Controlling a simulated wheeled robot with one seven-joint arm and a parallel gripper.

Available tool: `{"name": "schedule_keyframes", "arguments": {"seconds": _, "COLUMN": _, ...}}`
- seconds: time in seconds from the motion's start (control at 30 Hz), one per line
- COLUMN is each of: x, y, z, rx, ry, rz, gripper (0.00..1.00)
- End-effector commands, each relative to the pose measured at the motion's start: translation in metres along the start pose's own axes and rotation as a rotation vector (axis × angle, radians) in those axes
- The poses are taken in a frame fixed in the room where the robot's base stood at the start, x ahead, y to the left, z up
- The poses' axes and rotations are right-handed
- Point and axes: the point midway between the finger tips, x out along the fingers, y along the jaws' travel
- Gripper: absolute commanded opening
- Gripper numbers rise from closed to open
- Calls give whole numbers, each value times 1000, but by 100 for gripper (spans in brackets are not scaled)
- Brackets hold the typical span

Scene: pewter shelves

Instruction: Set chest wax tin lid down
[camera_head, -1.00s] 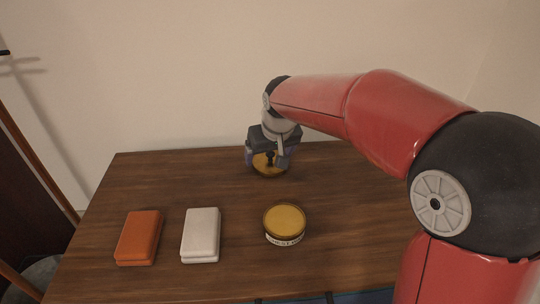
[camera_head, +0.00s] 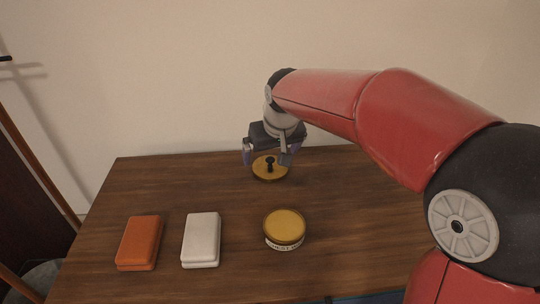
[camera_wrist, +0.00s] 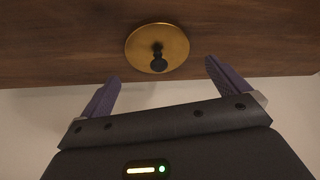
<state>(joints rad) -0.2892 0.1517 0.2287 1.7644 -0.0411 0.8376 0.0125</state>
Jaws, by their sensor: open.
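The tin lid (camera_head: 262,174), a round gold disc with a dark knob, lies on the wooden chest top near its back edge. The lid also shows in the wrist view (camera_wrist: 140,48), knob towards me. My gripper (camera_head: 267,160) is open and empty just above and behind the lid, its fingers apart and clear of the knob. In the wrist view my gripper (camera_wrist: 160,88) has both fingers spread, with the lid beyond their tips. The wax tin (camera_head: 284,228), round with a white lettered label and a golden top face, stands upright nearer the front, apart from the lid.
An orange block (camera_head: 139,242) and a white block (camera_head: 201,239) lie to the left of the tin on the wooden top (camera_head: 165,190). The wall (camera_head: 180,80) rises close behind. Bare wood lies between the blocks and the lid.

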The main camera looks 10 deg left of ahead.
Motion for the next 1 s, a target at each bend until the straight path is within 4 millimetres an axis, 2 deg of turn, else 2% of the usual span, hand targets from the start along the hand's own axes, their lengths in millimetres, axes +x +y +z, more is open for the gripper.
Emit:
{"name": "schedule_keyframes", "arguments": {"seconds": 0.03, "x": -16, "y": 0, "z": -2, "rx": 1, "ry": 6, "rz": 2, "gripper": 100}}
{"name": "schedule_keyframes", "arguments": {"seconds": 0.1, "x": -31, "y": 1, "z": -2, "rx": 1, "ry": 5, "rz": 2, "gripper": 100}}
{"name": "schedule_keyframes", "arguments": {"seconds": 0.33, "x": -72, "y": 0, "z": -1, "rx": 0, "ry": 3, "rz": 1, "gripper": 100}}
{"name": "schedule_keyframes", "arguments": {"seconds": 0.5, "x": -85, "y": 0, "z": 0, "rx": 0, "ry": 1, "rz": 1, "gripper": 100}}
{"name": "schedule_keyframes", "arguments": {"seconds": 0.77, "x": -90, "y": 4, "z": 5, "rx": 7, "ry": 3, "rz": 8, "gripper": 100}}
{"name": "schedule_keyframes", "arguments": {"seconds": 0.87, "x": -101, "y": 19, "z": 24, "rx": 40, "ry": 10, "rz": 35, "gripper": 100}}
{"name": "schedule_keyframes", "arguments": {"seconds": 0.97, "x": -119, "y": 43, "z": 63, "rx": 103, "ry": 22, "rz": 82, "gripper": 100}}
{"name": "schedule_keyframes", "arguments": {"seconds": 1.0, "x": -126, "y": 53, "z": 82, "rx": 135, "ry": 30, "rz": 103, "gripper": 100}}
